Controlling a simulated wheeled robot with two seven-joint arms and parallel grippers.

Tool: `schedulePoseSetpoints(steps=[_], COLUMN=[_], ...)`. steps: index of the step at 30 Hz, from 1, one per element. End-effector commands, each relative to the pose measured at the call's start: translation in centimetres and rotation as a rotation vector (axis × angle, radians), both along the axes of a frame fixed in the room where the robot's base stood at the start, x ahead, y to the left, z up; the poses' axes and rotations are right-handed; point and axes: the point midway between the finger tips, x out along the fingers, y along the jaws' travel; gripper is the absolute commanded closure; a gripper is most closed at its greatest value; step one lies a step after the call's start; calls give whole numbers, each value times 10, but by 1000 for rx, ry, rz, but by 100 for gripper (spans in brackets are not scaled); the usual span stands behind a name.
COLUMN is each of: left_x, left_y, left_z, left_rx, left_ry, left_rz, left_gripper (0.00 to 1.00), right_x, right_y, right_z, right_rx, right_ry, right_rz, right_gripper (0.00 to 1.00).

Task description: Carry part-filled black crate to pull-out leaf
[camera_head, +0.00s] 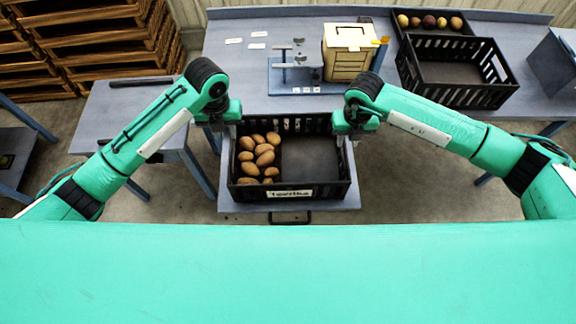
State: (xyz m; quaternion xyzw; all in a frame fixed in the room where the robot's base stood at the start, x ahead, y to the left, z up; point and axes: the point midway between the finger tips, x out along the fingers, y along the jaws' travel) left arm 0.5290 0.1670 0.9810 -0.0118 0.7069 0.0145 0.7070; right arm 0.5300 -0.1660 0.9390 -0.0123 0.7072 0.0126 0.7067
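The part-filled black crate (343,188) is over the pull-out leaf (240,206) at the front of the blue-grey bench. Several potatoes (264,148) lie in its left half, and its right half is bare. A white label (290,193) is on its near wall. I cannot tell whether the crate rests on the leaf or hangs just above it. My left gripper (228,119) is at the crate's far left corner, and my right gripper (345,130) is at its far right corner. The fingers of both are hidden beneath the wrists.
An empty black crate (485,95) stands on the bench at right, with a smaller crate of produce (432,12) behind it. A wooden box (347,50) and a small scale-like device (290,75) stand mid-bench. A side table (125,115) is at left, near stacked wooden pallets (95,45).

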Motion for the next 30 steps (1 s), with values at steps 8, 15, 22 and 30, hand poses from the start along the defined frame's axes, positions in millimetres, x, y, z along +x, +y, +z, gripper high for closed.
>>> schedulePoseSetpoints(steps=[8,15,22,30], left_x=[0,0,0,-3], left_y=[0,0,0,-2], left_z=[0,0,0,-2], left_rx=[0,0,0,-6], left_ry=[0,0,0,-1], left_rz=[0,0,0,18], left_gripper=[71,71,71,71], right_x=[0,0,0,-5], right_y=[0,0,0,11], right_z=[39,44,43,41], right_rx=[0,0,0,45], right_ry=[-2,0,0,9], right_rz=[1,0,0,12], right_gripper=[71,71,71,71])
